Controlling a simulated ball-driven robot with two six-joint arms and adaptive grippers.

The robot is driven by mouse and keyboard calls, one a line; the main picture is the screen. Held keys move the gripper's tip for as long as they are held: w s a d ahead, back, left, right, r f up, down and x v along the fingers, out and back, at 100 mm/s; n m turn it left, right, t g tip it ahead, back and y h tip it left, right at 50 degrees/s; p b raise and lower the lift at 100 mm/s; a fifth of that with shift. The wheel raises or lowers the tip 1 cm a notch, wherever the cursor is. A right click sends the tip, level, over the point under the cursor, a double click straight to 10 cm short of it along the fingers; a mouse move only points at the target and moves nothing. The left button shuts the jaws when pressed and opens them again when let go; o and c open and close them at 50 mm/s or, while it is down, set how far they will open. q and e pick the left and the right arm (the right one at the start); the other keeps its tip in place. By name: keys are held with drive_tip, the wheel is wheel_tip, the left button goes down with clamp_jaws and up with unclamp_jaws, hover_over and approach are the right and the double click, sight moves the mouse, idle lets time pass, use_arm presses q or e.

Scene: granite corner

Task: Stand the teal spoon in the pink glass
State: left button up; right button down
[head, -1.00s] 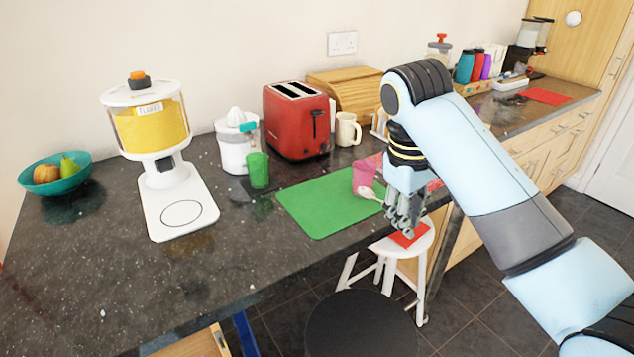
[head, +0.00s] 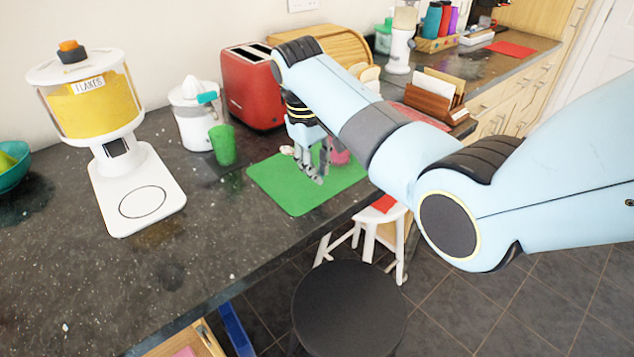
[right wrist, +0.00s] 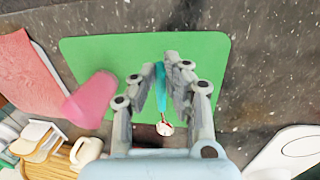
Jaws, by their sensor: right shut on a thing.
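My right gripper (head: 316,180) is over the green mat (head: 290,200), pointing down. In the right wrist view the gripper (right wrist: 170,62) is shut on the teal spoon (right wrist: 161,85) by its handle, and the spoon's pale end with some red (right wrist: 164,129) sticks out toward the wrist. In the head view the pale end (head: 287,150) shows left of the fingers. The pink glass (head: 341,155) is right of the gripper, partly hidden by my arm. In the right wrist view the glass (right wrist: 90,100) is at the mat's edge, apart from the spoon. My left gripper is not in view.
A green cup (head: 222,145), a white juicer (head: 195,113) and a red toaster (head: 252,88) stand behind and left of the mat. A flakes dispenser (head: 95,100) is farther left. A letter rack (head: 435,98) stands right. The counter's front left is clear.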

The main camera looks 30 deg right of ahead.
sight(319, 193)
wheel_tip(319, 193, down, 4)
drive_tip(key=shift+r, duration=0.25)
drive_tip(key=shift+f, duration=0.4)
drive_tip(key=c, duration=1.4)
unclamp_jaws()
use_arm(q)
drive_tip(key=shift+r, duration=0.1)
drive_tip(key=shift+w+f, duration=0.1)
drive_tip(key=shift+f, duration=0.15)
use_arm(e)
drive_tip(key=r, duration=0.4)
drive_tip(key=a+r, duration=0.1)
drive_tip(key=r, duration=0.3)
drive_tip(key=a+r, duration=0.1)
drive_tip(key=r, duration=0.3)
drive_tip(key=shift+s+r, duration=0.1)
